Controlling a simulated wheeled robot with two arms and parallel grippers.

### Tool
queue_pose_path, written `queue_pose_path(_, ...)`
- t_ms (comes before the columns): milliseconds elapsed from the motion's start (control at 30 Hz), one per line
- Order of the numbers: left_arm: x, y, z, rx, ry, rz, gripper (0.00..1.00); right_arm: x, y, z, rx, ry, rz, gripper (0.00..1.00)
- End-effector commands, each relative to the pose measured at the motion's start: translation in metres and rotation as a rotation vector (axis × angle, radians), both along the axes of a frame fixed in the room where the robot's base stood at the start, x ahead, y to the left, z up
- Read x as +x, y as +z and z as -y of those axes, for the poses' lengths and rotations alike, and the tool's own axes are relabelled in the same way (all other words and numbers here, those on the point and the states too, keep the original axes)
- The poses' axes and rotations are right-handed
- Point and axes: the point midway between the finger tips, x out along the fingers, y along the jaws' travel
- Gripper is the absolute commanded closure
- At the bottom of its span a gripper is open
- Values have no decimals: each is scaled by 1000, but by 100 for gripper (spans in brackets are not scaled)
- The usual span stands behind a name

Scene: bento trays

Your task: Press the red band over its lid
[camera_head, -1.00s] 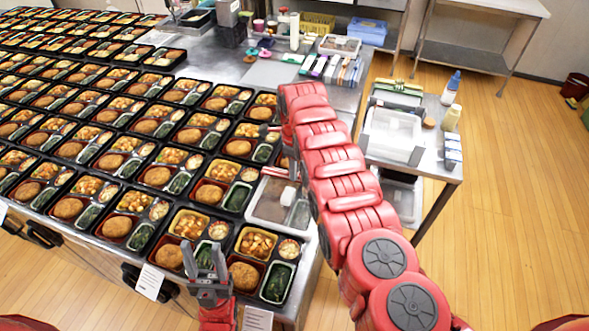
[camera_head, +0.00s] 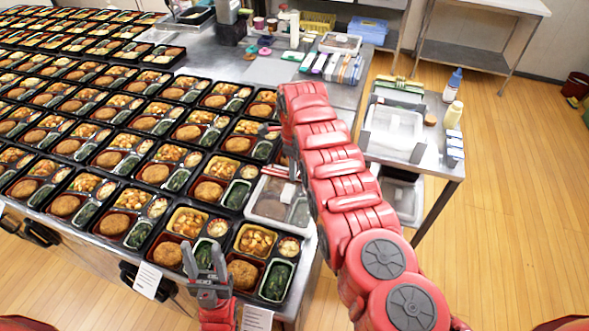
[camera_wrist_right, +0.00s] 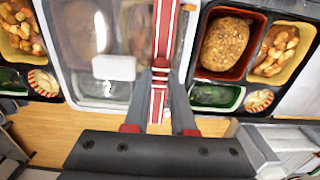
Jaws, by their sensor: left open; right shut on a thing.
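A bento with a clear, cloudy lid (camera_head: 269,207) sits at the right edge of the tray rows; a white label (camera_wrist_right: 113,67) is on the lid in the right wrist view. The red band (camera_wrist_right: 167,22), with white stripes, runs along the lid's right side in that view. My right gripper (camera_wrist_right: 160,75) is shut on the band at the lid's near edge. The band's end hangs below the fingers. In the head view my right arm partly hides the lid and band. My left gripper (camera_head: 205,262) is open and empty over the front trays.
Many uncovered bentos (camera_head: 117,223) fill the steel table to the left. In the right wrist view one stands close to the right of the band. A side cart (camera_head: 440,150) with containers and bottles stands right of my right arm.

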Motion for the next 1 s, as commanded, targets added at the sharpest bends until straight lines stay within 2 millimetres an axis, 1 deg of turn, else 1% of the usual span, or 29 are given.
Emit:
queue_pose_path(300, 0, -1, 0, 0, 0, 0, 50, 0, 0, 0, 0, 0, 0, 100)
queue_pose_path(333, 0, -1, 0, 0, 0, 0, 50, 0, 0, 0, 0, 0, 0, 73)
queue_pose_path(467, 0, -1, 0, 0, 0, 0, 50, 0, 0, 0, 0, 0, 0, 49)
queue_pose_path(500, 0, -1, 0, 0, 0, 0, 50, 0, 0, 0, 0, 0, 0, 42)
queue_pose_path(667, 0, -1, 0, 0, 0, 0, 50, 0, -1, 0, 0, 0, 0, 41)
queue_pose_path(767, 0, -1, 0, 0, 0, 0, 50, 0, -1, 0, 0, 1, -1, 26)
queue_pose_path(800, 0, -1, 0, 0, 0, 0, 50, 0, -1, 0, 0, 1, -1, 19)
queue_pose_path(867, 0, -1, 0, 0, 0, 0, 50, 0, -1, 0, -1, 1, -1, 8)
queue_pose_path(1000, 0, -1, 0, 0, 0, 0, 50, 0, -1, 0, 0, 1, -1, 7)
